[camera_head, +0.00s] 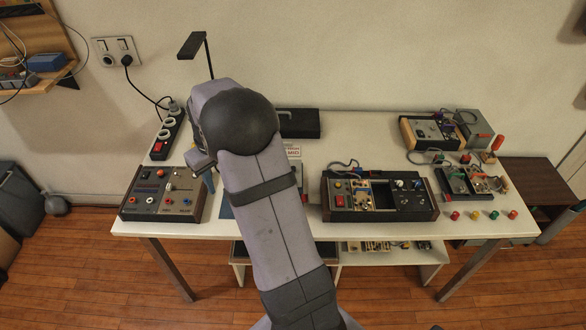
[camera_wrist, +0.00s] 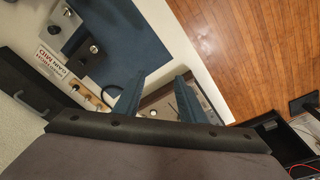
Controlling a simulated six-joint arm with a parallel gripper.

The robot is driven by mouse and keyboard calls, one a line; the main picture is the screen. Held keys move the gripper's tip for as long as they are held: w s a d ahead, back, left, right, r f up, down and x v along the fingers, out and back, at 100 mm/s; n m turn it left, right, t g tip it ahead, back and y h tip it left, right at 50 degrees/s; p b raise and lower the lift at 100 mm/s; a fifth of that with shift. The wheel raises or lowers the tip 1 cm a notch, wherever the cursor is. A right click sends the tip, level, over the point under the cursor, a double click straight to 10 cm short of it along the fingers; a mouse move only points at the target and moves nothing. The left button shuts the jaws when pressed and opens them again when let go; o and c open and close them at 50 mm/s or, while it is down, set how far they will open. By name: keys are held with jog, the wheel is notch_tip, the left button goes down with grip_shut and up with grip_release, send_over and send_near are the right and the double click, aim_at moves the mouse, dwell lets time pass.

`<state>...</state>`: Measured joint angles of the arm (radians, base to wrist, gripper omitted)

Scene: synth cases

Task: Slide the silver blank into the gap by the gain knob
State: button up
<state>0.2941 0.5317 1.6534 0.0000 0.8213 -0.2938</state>
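My gripper (camera_head: 206,182) is left of centre over the table in the head view, partly behind my arm. In the wrist view its two blue fingers (camera_wrist: 157,100) stand apart, with nothing seen held between them. A case with a pale panel (camera_wrist: 158,109) shows beyond the fingers. In the head view a synth case (camera_head: 428,209) right of my arm has a dark gap (camera_head: 383,195) between its gold modules and a dark panel with knobs. I cannot read which knob is gain. I cannot pick out the silver blank; my arm hides part of the table.
A blue mat (camera_wrist: 112,48) holds grey knobbed modules (camera_wrist: 86,50), beside a printed card (camera_wrist: 52,64). Another case (camera_head: 160,196) stands at the table's left, with a power strip (camera_head: 168,135) behind. More cases, cables and coloured caps (camera_head: 474,215) crowd the right.

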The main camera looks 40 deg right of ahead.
jog(key=w+d, duration=0.4)
jog(key=d, duration=0.5)
jog(key=shift+g, duration=0.8)
jog(key=s+d+f, duration=0.1)
jog(key=d, duration=0.4)
jog(key=s+d+f, duration=0.1)
jog(key=s+d, duration=0.1)
jog(key=d, duration=0.4)
jog(key=s+d+f, duration=0.1)
jog(key=s+d, duration=0.1)
jog(key=d, duration=0.4)
jog(key=shift+s+f, duration=0.25)
jog(key=shift+f, duration=0.05)
jog(key=shift+f+b, duration=0.35)
jog(key=shift+f, duration=0.65)
